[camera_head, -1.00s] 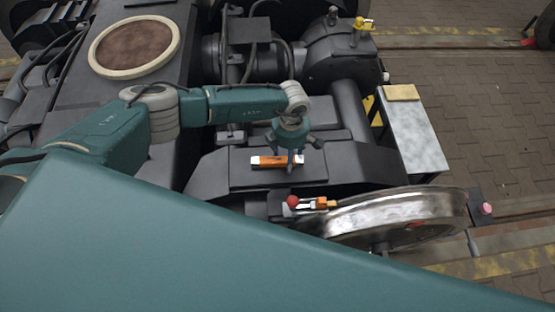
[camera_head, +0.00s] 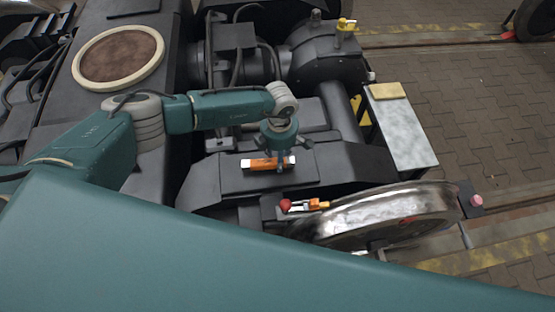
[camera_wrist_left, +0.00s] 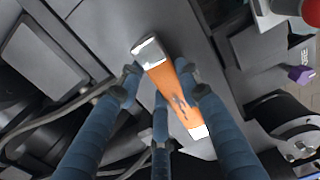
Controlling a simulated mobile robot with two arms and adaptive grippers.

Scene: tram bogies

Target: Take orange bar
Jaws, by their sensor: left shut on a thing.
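The orange bar (camera_head: 262,163) has pale metallic ends and lies along the dark flat top of the bogie frame (camera_head: 230,180). My left gripper (camera_head: 279,160) reaches down over it from above. In the left wrist view the fingers of my left gripper (camera_wrist_left: 160,85) are closed around the orange bar (camera_wrist_left: 176,92), with fingers on both of its long sides. Whether the bar is clear of the surface cannot be told. My right gripper is not in view.
A shiny wheel (camera_head: 385,212) and a red-knobbed orange clamp (camera_head: 305,205) stand just in front. A grey side table (camera_head: 405,130) with a tan block (camera_head: 387,91) is to the right. A yellow valve (camera_head: 346,25) stands behind. Hoses (camera_wrist_left: 60,120) run near the fingers.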

